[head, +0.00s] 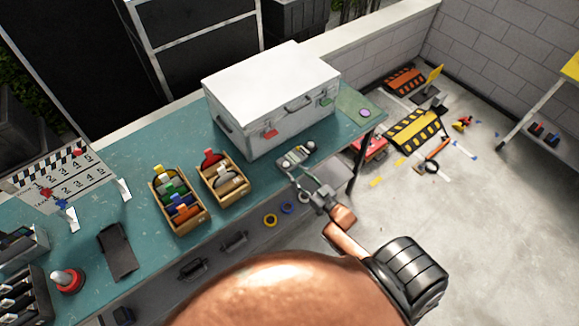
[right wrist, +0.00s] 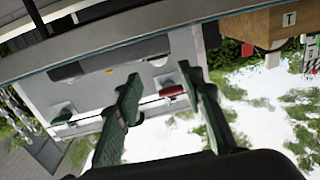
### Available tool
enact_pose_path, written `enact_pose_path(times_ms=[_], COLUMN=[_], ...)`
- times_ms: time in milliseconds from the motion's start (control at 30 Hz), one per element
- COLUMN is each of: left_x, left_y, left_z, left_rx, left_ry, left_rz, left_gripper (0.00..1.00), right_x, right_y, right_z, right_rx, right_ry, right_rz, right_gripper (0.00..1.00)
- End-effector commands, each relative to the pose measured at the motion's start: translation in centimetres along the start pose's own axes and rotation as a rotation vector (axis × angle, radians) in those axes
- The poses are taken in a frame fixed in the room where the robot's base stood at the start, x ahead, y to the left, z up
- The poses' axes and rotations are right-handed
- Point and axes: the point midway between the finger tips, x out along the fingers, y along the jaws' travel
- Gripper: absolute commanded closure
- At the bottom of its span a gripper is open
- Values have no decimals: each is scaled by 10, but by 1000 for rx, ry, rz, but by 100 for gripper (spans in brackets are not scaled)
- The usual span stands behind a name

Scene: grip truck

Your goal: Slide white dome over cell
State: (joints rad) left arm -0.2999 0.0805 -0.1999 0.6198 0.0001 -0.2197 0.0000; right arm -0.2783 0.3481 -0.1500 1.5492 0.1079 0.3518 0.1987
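A small grey handheld meter (head: 297,156) lies on the teal bench in front of the white case, with a lighter display and round parts near its right end. In the right wrist view, a dark grey body, likely the same meter (right wrist: 110,58), lies beyond my fingers, with a small pale round part beside it. I cannot tell surely which part is the white dome and which the cell. My right gripper (head: 297,179) is at the bench's front edge, just short of the meter. Its fingers stand apart with nothing held between them (right wrist: 160,82). My left gripper is not in view.
The white case (head: 272,95) stands close behind the meter. Two wooden boxes (head: 178,198) (head: 224,178) of coloured items stand to the left. A black tablet-like object (head: 117,250) and a red round-based object (head: 68,280) lie farther left. Tape rolls (head: 270,220) hang below the bench edge.

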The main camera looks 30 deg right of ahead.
Motion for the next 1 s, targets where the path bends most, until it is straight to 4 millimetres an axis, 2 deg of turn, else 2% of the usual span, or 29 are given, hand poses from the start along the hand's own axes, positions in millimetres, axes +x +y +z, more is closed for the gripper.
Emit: enact_pose_path(times_ms=[100,300,900,1000], left_x=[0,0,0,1], left_y=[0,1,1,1], left_z=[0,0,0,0], left_rx=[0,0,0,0], left_ry=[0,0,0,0], left_rz=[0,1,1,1], left_gripper=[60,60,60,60], right_x=[-22,-41,-44,-45], right_y=[0,0,0,1], right_z=[0,0,0,10], right_rx=[-1,-1,-1,-1], right_ry=[-2,1,0,-18], right_rz=[0,0,0,5], right_gripper=[64,64,64,64])
